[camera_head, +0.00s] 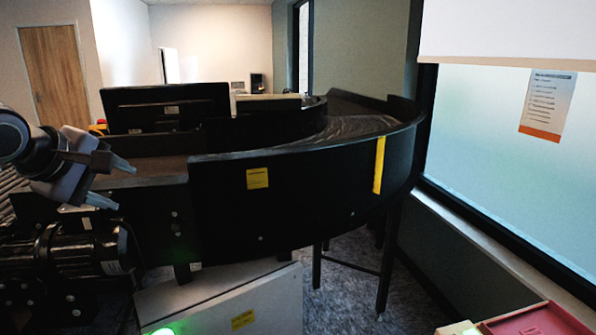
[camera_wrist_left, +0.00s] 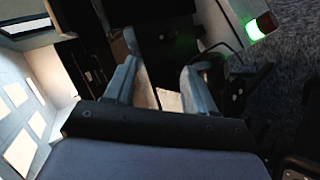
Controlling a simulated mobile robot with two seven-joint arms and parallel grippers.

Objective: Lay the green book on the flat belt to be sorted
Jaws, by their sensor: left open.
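My left gripper (camera_head: 124,187) is at the left of the head view, beside the black conveyor frame. Its two fingers are apart and nothing shows between them. The left wrist view shows the same open, empty fingers (camera_wrist_left: 160,62), with dark machinery beyond them. A short brownish flat surface (camera_head: 152,173), which looks like the flat belt, lies just beyond the fingers, partly hidden by the gripper and side wall. I see no green book in either view. My right gripper is not in view.
A black curved conveyor (camera_head: 300,190) sweeps right and back on legs. A dark motor (camera_head: 75,250) sits below my left gripper. A grey cabinet (camera_head: 235,300) with a green light stands in front. A pinkish-red container (camera_head: 540,320) is at the lower right, near the window.

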